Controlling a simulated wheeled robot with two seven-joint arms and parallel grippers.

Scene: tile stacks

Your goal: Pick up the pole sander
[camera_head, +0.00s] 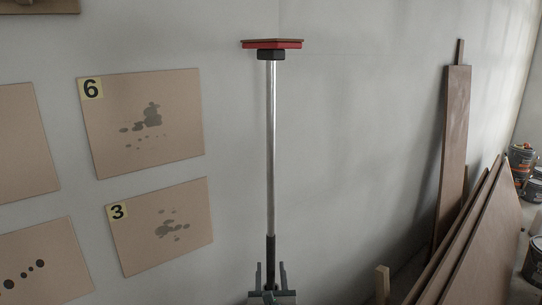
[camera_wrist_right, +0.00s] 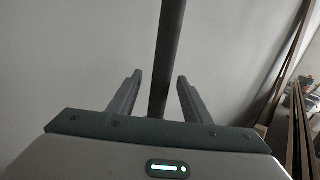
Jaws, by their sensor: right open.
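The pole sander (camera_head: 271,150) stands upright in the head view, with a red and black head on top, a long silver pole and a dark grip at the lower end. My right gripper (camera_head: 270,268) is at the bottom of the head view, at the dark grip. It is open, with one finger on each side of the grip in the picture. In the right wrist view the dark grip (camera_wrist_right: 167,60) runs down between the two open fingers of my right gripper (camera_wrist_right: 158,85), with gaps on both sides. The pole's lower end is hidden. My left gripper is not in view.
Boards numbered 6 (camera_head: 145,120) and 3 (camera_head: 160,225) with dark spots are on the wall at left. Long wooden planks (camera_head: 455,150) lean at right, and more boards (camera_head: 470,245) lean in front. Paint cans (camera_head: 535,190) stand at the far right.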

